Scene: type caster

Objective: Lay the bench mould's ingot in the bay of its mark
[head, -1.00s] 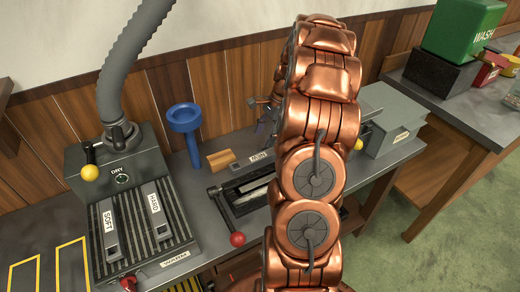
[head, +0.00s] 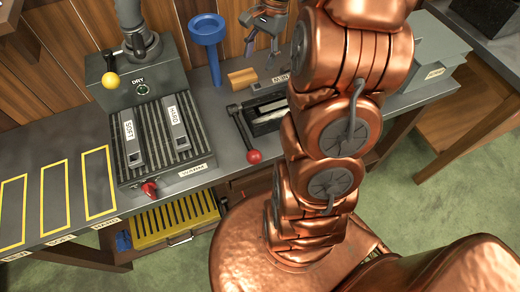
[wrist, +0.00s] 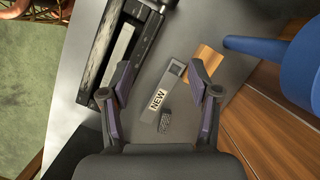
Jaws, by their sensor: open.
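The bench mould (head: 288,115) is a dark long block on the bench with a red-knobbed lever (head: 243,135). A pale grey ingot-like strip (wrist: 121,45) lies in its trough in the wrist view. A grey bar marked NEW (wrist: 164,88) lies on the bench beside the mould; its near end reaches a small dark ridged piece (wrist: 165,121). My gripper (head: 262,50) is open and empty above the bench behind the mould. In the wrist view its fingers (wrist: 164,82) stand either side of the NEW bar.
A blue funnel stand (head: 207,30) and a wooden block (head: 242,77) stand close to my gripper.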

